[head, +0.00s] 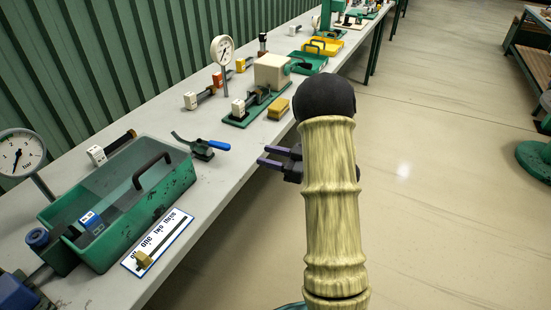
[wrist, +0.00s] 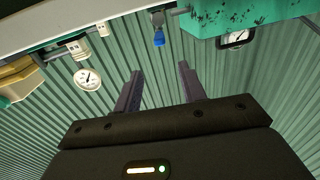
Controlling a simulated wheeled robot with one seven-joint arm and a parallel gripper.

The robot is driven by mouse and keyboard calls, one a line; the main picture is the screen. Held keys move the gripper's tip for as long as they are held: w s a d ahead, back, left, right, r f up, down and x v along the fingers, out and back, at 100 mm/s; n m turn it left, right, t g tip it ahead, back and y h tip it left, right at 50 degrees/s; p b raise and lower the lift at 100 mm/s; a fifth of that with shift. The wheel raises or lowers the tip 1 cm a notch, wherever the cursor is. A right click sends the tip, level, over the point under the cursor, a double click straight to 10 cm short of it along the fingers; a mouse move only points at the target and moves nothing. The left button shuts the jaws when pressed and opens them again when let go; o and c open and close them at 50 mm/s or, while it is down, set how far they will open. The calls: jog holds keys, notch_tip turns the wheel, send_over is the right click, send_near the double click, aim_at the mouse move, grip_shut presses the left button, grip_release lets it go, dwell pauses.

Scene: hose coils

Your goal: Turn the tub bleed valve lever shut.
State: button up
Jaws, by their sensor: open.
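The valve (head: 199,150) stands on the bench beside the right end of the green tub (head: 150,205). Its blue lever (head: 218,145) sticks out toward the bench's front edge. My gripper (head: 266,156) is open and empty, off the front edge, its fingers pointing at the lever and apart from it. In the wrist view the blue lever (wrist: 159,39) hangs beyond the gap between my open fingers (wrist: 160,72), touching neither. The tub (wrist: 245,14) is at the upper right there. My arm hides part of the bench edge in the head view.
A pressure gauge (head: 20,154) stands behind the tub, another (head: 222,49) farther along. A label card (head: 158,243) lies before the tub. A green-based fixture (head: 243,116) and a yellow block (head: 278,109) are past the valve. Bench space around the lever's tip is clear.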

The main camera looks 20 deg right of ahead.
jog(key=shift+s+d, duration=0.5)
jog(key=shift+d, duration=0.05)
jog(key=shift+w, duration=0.25)
jog(key=c, duration=0.7)
jog(key=shift+w+a+r+h, duration=0.1)
jog(key=shift+w+a+h, duration=0.05)
jog(key=shift+w+h, duration=0.3)
grip_shut()
jog(key=s+a+f+m+g+h, duration=0.1)
jog(key=s+a+m+g+h, duration=0.1)
jog(key=s, duration=0.4)
jog(key=s+a+f+m+g+h, duration=0.1)
jog(key=s+a+m+g+h, duration=0.2)
jog(key=s+h, duration=0.3)
jog(key=s+a+f+m+g+h, duration=0.1)
jog(key=s+a+m+g+h, duration=0.2)
jog(key=s, duration=0.5)
jog(key=shift+a+f+m+g+h, duration=0.15)
jog(key=shift+f+m+g+h, duration=0.25)
jog(key=shift+m+g+h, duration=0.35)
